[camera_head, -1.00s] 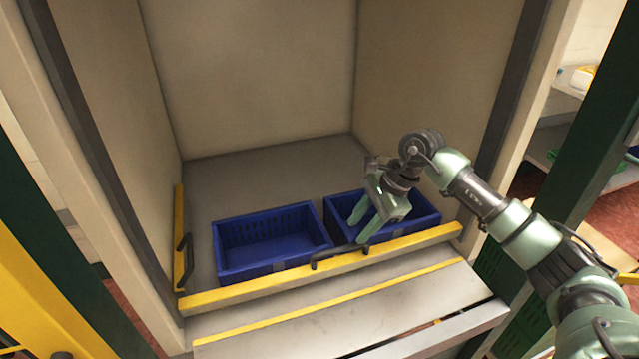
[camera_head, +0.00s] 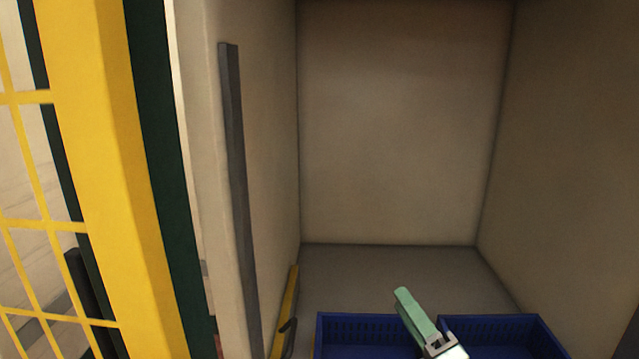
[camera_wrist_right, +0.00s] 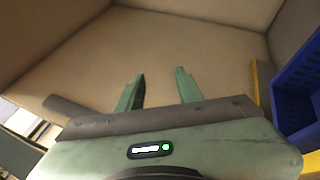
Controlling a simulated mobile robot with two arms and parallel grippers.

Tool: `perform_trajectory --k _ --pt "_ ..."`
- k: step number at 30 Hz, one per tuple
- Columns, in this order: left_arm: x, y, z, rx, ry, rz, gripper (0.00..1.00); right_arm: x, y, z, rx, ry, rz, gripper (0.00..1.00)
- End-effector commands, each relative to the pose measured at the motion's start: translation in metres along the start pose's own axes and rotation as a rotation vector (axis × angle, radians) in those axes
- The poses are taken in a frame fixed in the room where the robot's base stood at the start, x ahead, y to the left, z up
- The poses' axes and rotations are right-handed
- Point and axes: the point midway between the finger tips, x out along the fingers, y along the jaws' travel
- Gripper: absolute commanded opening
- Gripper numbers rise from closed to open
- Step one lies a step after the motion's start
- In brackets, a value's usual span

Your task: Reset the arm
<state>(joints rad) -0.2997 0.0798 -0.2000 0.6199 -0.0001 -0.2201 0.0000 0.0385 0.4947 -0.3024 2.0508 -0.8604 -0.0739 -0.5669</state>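My right gripper (camera_head: 418,318) shows at the bottom of the head view, where one green finger points up and the rest is cut off. In the right wrist view its two green fingers (camera_wrist_right: 160,78) stand apart with nothing between them. It is above the blue crates, near the gap between them. The left blue crate (camera_head: 345,324) and the right blue crate (camera_head: 525,324) are partly cut off by the lower edge of the head view. My left gripper is not in view.
A beige-walled enclosure surrounds the crates, with a back wall (camera_head: 400,130) and open grey floor (camera_head: 385,275) behind them. A yellow strip (camera_head: 286,308) runs along the left. A yellow post (camera_head: 100,150) with mesh stands farther left. A blue crate shows at right in the wrist view (camera_wrist_right: 292,90).

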Motion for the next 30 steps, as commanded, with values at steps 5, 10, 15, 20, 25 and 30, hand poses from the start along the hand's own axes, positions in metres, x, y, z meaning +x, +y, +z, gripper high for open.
perform_trajectory --k 5,10,15,20,25,30 --pt "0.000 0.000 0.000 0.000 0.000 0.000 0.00 -0.060 -0.062 0.026 0.512 -0.354 -0.263 0.36" --pt "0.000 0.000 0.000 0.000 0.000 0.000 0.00 -0.150 -0.128 0.006 0.947 -0.682 -0.567 0.36" --pt "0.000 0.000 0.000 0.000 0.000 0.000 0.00 -0.237 -0.159 -0.041 1.245 -0.943 -0.848 0.36" --pt "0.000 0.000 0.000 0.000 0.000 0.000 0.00 -0.295 -0.162 -0.081 1.402 -1.105 -1.045 0.36" --pt "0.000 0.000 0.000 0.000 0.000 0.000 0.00 -0.345 -0.152 -0.117 1.510 -1.241 -1.226 0.36" --pt "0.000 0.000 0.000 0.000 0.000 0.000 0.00 -0.364 -0.171 -0.138 1.536 -1.299 -1.313 0.36"
